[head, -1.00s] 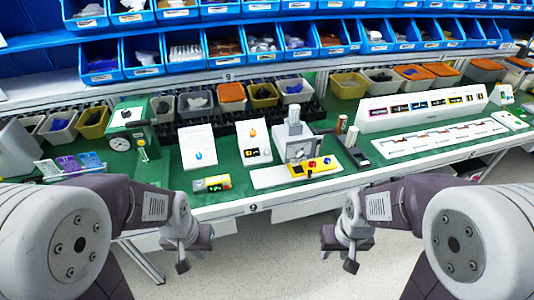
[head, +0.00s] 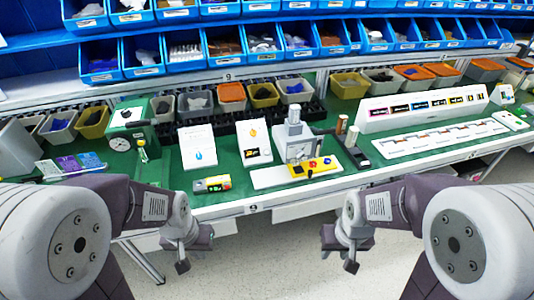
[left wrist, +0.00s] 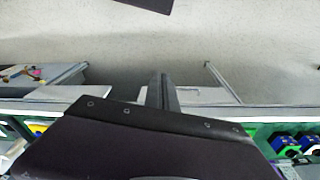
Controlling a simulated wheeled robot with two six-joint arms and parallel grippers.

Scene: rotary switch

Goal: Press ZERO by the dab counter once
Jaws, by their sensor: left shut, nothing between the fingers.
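No ZERO label is legible. My left gripper (head: 184,264) is shut and empty, hanging in front of and below the bench edge. My right gripper (head: 350,264) hangs likewise further right, its jaws too small to judge. Neither touches anything.
Two white cards (head: 198,147) stand behind the display box. A green press with a dial (head: 124,140) stands at left. A long white panel (head: 423,108) is at right. Bins (head: 232,93) line the back. The floor before the bench is clear.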

